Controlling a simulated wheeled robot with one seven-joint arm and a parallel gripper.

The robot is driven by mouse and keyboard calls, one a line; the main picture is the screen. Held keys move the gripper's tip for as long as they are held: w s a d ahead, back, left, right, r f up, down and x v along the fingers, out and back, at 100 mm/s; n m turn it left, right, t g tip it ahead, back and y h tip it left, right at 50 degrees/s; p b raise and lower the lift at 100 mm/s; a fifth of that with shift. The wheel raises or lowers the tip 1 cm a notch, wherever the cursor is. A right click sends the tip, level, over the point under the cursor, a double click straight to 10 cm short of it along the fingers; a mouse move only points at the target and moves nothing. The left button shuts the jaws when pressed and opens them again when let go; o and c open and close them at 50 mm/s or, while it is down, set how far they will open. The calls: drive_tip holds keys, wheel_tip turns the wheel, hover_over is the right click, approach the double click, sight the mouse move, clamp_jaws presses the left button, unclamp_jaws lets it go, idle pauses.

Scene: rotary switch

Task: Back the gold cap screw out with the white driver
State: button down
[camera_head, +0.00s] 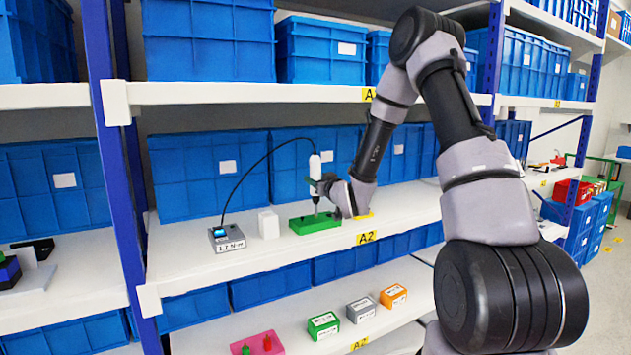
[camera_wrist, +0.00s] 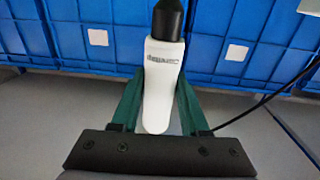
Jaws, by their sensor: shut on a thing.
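My gripper (camera_head: 318,187) is shut on the white driver (camera_head: 315,165), which it holds upright above the green block (camera_head: 306,226) on the middle shelf. In the wrist view the driver's white body (camera_wrist: 163,85) stands between my two dark green fingers, its black cable end at the top. The driver's lower end points down at the top of the green block; whether it touches is too small to tell. The gold cap screw cannot be made out in either view.
A grey controller box (camera_head: 228,240) reading 1.2 N·m stands left on the shelf (camera_head: 190,253), with the driver's black cable (camera_head: 247,168) arching from it. A white block (camera_head: 268,223) stands between. Something yellow lies beside my wrist. Blue bins (camera_head: 190,180) close off the back.

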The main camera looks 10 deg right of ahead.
sight(318, 166)
drive_tip(key=shift+r, duration=2.3)
